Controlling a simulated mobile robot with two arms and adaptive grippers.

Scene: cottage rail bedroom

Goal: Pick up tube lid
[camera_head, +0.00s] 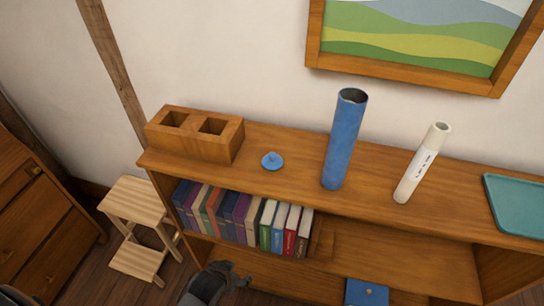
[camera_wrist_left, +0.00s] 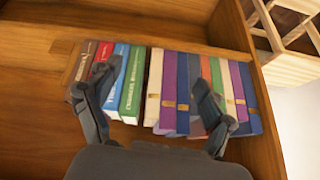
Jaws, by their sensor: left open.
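The blue tube lid (camera_head: 271,161), a small disc with a knob on top, lies on the shelf top (camera_head: 290,185). It sits between the wooden block and the tall open blue tube (camera_head: 345,140), apart from both. My left gripper (camera_head: 238,277) is low in front of the bookcase, below and in front of the lid. In the left wrist view my left gripper (camera_wrist_left: 155,90) is open and empty, its fingers spread in front of the row of books (camera_wrist_left: 170,95). The lid is not in the left wrist view. My right gripper is not in view.
A wooden block with two square holes (camera_head: 205,137) stands at the shelf's left end. A white tube (camera_head: 422,163) and a teal tray (camera_head: 518,203) are to the right. A blue box (camera_head: 366,293) is low down. A wooden step stool (camera_head: 140,225) stands left.

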